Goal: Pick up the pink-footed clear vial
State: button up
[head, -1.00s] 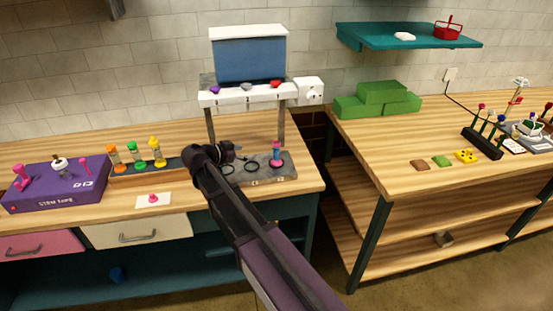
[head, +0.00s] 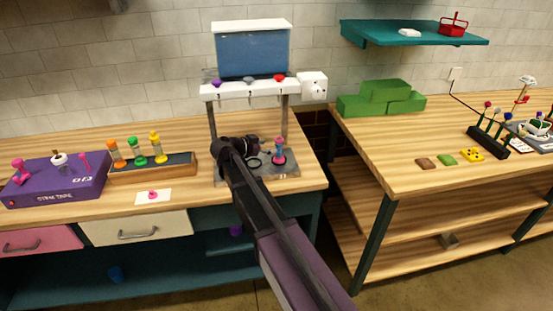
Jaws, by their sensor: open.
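A small upright vial with a pink foot, a bluish middle and a pink top (head: 279,151) stands on the right part of the grey base plate (head: 288,171), under the dispenser stand. Its clear part is too small to make out well. My gripper (head: 265,151) is just left of the vial, low over the plate, and looks open and empty. The fingertips are small and partly dark against the plate, so I cannot tell whether they touch the vial. My wrist and forearm hide the plate's left part.
A dark rack (head: 180,168) with orange, green and yellow vials stands left. The stand's posts (head: 285,118) rise behind my gripper. A gap separates the right-hand table (head: 400,150).

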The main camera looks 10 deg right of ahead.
aim_at(276, 144)
jog(key=shift+d, duration=0.15)
jog(key=shift+r+b+x, duration=0.15)
jog(key=shift+b+x, duration=0.2)
jog(key=shift+x, duration=0.95)
jog(key=shift+r+b+x, duration=0.15)
jog(key=shift+b+x, duration=0.15)
jog(key=shift+x, duration=0.95)
jog(key=shift+d, duration=0.15)
jog(key=shift+c, duration=0.2)
grip_shut()
